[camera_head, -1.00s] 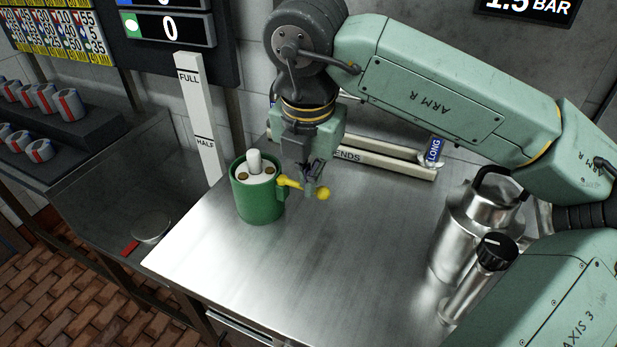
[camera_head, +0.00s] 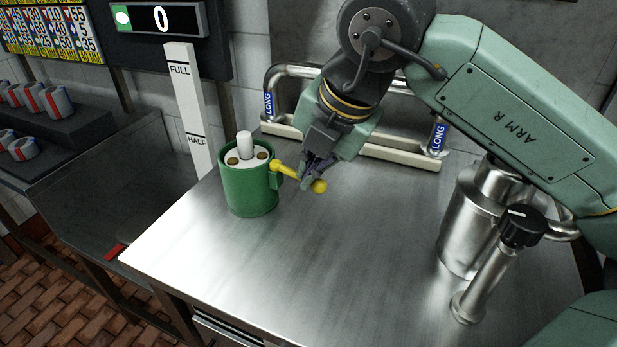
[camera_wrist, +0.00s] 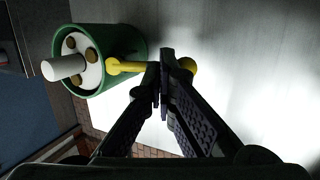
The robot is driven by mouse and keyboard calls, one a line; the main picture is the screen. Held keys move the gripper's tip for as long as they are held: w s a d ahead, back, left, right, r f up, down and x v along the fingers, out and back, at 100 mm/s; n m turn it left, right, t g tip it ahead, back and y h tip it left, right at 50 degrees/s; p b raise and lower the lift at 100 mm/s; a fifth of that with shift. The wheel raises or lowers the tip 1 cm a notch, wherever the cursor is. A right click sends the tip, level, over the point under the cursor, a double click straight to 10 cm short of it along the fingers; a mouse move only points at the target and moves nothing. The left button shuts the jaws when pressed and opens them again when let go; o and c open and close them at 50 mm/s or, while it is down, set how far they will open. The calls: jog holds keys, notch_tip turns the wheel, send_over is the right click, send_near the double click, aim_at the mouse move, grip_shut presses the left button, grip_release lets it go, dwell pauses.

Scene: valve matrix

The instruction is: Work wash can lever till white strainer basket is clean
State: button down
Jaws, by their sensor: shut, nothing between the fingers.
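The green wash can (camera_head: 249,192) stands upright on the steel bench. Inside its open top is the white strainer basket (camera_head: 246,159), with brown spots on its face and a white post (camera_head: 244,144) rising from it. The basket also shows in the wrist view (camera_wrist: 90,75), with several brown spots. A yellow lever (camera_head: 285,171) with a ball knob (camera_head: 319,186) sticks out from the can's right side. My gripper (camera_head: 309,178) is at the lever's outer end, beside the knob. In the wrist view its fingertips (camera_wrist: 166,65) are together and overlap the lever, with nothing held between them.
A rack with bars labelled LONG (camera_head: 360,150) lies behind my gripper. A steel flask (camera_head: 470,225) and a black-knobbed steel cylinder (camera_head: 490,270) stand at the right. A FULL/HALF gauge post (camera_head: 187,105) rises behind the can. The bench front is clear.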

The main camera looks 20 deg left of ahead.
jog(key=shift+d+f+b, duration=0.15)
jog(key=shift+f+b, duration=0.75)
jog(key=shift+b, duration=0.35)
jog(key=shift+r, duration=0.2)
jog(key=shift+r+p, duration=0.6)
jog(key=shift+r, duration=0.15)
